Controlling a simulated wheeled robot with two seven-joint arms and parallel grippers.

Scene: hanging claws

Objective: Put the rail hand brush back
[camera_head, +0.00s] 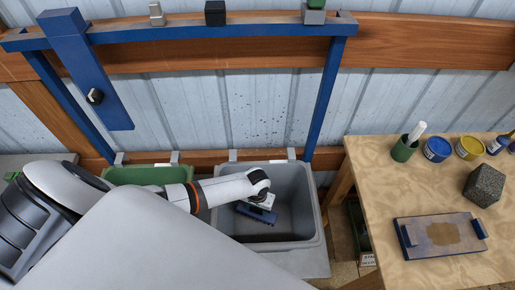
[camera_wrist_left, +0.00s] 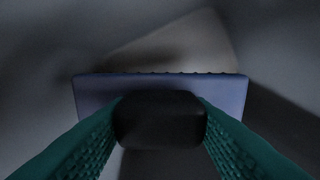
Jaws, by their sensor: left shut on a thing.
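The hand brush (camera_head: 256,218) has a blue, bar-shaped body and is low inside the grey bin (camera_head: 318,215). In the left wrist view the brush (camera_wrist_left: 225,92) lies crosswise, with a black knob on it and a row of small dark tufts along its far edge. My left gripper (camera_head: 264,200) reaches down into the grey bin. Its green fingers (camera_wrist_left: 160,122) are shut on the black knob. Whether the brush touches the bin floor is not clear. The blue rail (camera_head: 200,38) spans above the bins. My right gripper is out of view.
A green bin (camera_head: 150,175) stands left of the grey one, partly behind my arm. A blue post with a black knob (camera_head: 95,97) hangs at the rail's left. Grey, black (camera_head: 215,13) and green-topped pieces sit along the rail. A workbench (camera_head: 380,185) with cans, a stone block and a board is right.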

